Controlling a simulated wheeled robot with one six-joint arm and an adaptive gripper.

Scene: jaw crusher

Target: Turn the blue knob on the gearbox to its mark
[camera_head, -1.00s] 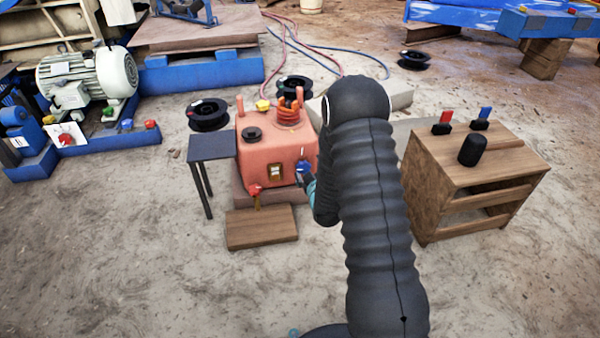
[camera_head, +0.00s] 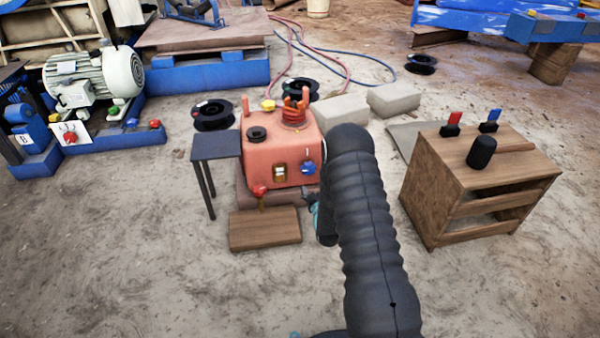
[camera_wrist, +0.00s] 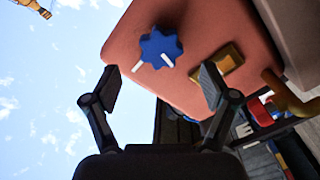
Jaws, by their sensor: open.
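The gearbox (camera_head: 262,160) is a salmon-red box on a low block. Its blue knob (camera_head: 308,168) is on the front face, at the right. In the wrist view the lobed blue knob (camera_wrist: 158,44) has a white line near its lower edge. A separate white tick (camera_wrist: 137,66) sits on the gearbox face beside the knob, and the line does not point at it. My gripper (camera_wrist: 158,84) is open and empty, its fingers apart, with the knob ahead and beyond the tips. In the head view my gripper (camera_head: 312,202) is below the knob, partly hidden by my arm.
A yellow-brown plate (camera_head: 280,172) and a red tap (camera_head: 260,191) are left of the knob. A dark small table (camera_head: 216,146) stands left of the gearbox, a wooden board (camera_head: 264,229) in front. A wooden cabinet (camera_head: 430,190) stands at right.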

